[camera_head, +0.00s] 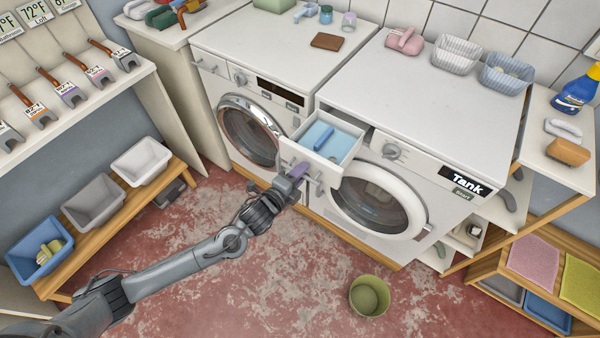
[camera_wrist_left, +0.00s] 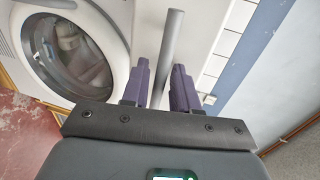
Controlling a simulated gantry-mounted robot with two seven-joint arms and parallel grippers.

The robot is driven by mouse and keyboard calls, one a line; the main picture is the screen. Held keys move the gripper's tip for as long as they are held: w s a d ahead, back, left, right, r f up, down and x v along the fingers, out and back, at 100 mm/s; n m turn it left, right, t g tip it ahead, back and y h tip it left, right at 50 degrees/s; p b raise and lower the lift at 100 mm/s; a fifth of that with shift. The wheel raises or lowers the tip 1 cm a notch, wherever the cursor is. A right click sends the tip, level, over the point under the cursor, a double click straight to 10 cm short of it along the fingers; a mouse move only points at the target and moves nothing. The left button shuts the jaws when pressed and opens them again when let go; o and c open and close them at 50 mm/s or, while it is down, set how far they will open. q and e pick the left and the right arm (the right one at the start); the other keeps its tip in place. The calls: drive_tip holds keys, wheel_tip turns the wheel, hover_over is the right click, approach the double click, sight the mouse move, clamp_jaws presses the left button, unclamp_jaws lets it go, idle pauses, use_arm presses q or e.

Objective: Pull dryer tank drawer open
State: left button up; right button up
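The dryer's tank drawer (camera_head: 342,152) stands pulled out from the upper left of the right-hand machine, the dryer (camera_head: 428,105), in the head view. Its white box shows a light blue inside with a blue piece on it. My left gripper (camera_head: 300,172) is at the drawer's front, with its purple fingers at the handle (camera_head: 318,186). My right gripper is in neither view.
A washer (camera_head: 272,75) stands left of the dryer. The dryer's round door (camera_head: 378,205) is shut beneath the drawer. A green bucket (camera_head: 370,295) stands on the floor in front. A low bench with bins (camera_head: 92,203) is at the left. The floor between is mostly clear.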

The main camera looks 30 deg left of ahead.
use_arm(q)
drive_tip(key=shift+s, duration=0.1)
drive_tip(key=v, duration=1)
drive_tip(key=shift+s, duration=0.25)
drive_tip(key=shift+r, duration=0.1)
drive_tip(key=s+f+n+g+y, duration=0.1)
drive_tip(key=s+f+n+g, duration=0.2)
drive_tip(key=s+n+g, duration=0.5)
drive_tip(key=s+f+n+g+y, duration=0.1)
drive_tip(key=s+f+n+g, duration=0.3)
drive_tip(key=s+n, duration=0.75)
wheel_tip(320, 180, up, 19)
drive_tip(key=s+m+p, duration=0.1)
drive_tip(key=p, duration=1.7)
drive_tip(key=shift+d+m, duration=0.35)
drive_tip(key=shift+d, duration=0.15)
